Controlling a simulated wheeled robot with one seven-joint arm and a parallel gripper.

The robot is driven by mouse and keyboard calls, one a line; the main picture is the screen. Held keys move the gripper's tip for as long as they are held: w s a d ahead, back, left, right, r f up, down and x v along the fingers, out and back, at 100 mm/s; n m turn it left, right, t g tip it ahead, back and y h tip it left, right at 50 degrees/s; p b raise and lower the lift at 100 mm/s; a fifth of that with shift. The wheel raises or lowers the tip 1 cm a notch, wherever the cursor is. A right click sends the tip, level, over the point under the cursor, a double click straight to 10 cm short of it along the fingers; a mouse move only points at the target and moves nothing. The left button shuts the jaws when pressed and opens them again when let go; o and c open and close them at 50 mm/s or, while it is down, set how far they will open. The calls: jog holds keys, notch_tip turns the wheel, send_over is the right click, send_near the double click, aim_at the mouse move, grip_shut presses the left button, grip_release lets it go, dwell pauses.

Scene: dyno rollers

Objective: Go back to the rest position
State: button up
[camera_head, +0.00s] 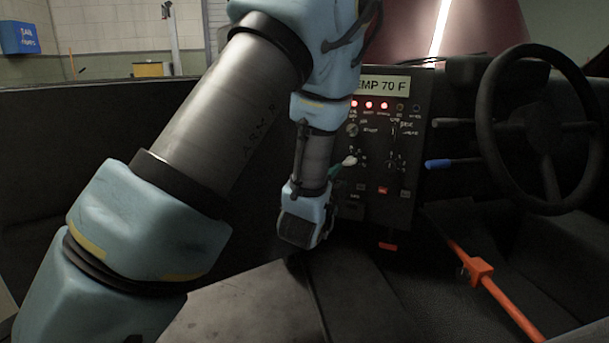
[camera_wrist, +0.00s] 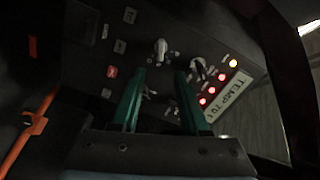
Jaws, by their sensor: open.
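My gripper shows in the wrist view (camera_wrist: 160,72) as two green fingers standing apart with nothing held between them. In the head view its green finger (camera_head: 335,172) reaches toward the dark control panel (camera_head: 375,205), just left of a pale knob or lever (camera_head: 349,160). My blue and grey arm crosses the left and middle of the head view and hides part of the panel's left side. In the wrist view the fingers point at the panel face (camera_wrist: 150,30), with a switch (camera_wrist: 161,48) beyond the tips. I cannot tell whether the fingers touch anything.
A steering wheel (camera_head: 545,130) stands at the right, with a blue-handled lever (camera_head: 445,163) left of it. An orange bar (camera_head: 495,290) rises at the lower right. The panel has a lit "TEMP 70 F" display (camera_head: 385,85) and red lights. A dark seat surface lies below.

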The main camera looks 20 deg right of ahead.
jog(key=w+a+f+n+g+y, duration=0.2)
jog(key=a+f+n+y, duration=0.15)
jog(key=a+n, duration=0.45)
jog(key=w+a+f+n+g+y, duration=0.25)
jog(key=a+y, duration=0.25)
jog(key=a, duration=0.7)
jog(key=s+a+n+g+y, duration=0.3)
jog(key=s+a+n+g, duration=0.55)
jog(key=s+a, duration=0.8)
notch_tip(320, 180, up, 22)
jog(key=a+n+t+p, duration=0.1)
jog(key=n+p, duration=0.1)
jog(key=p, duration=1.9)
jog(key=shift+w+a+f, duration=0.25)
jog(key=shift+w, duration=0.2)
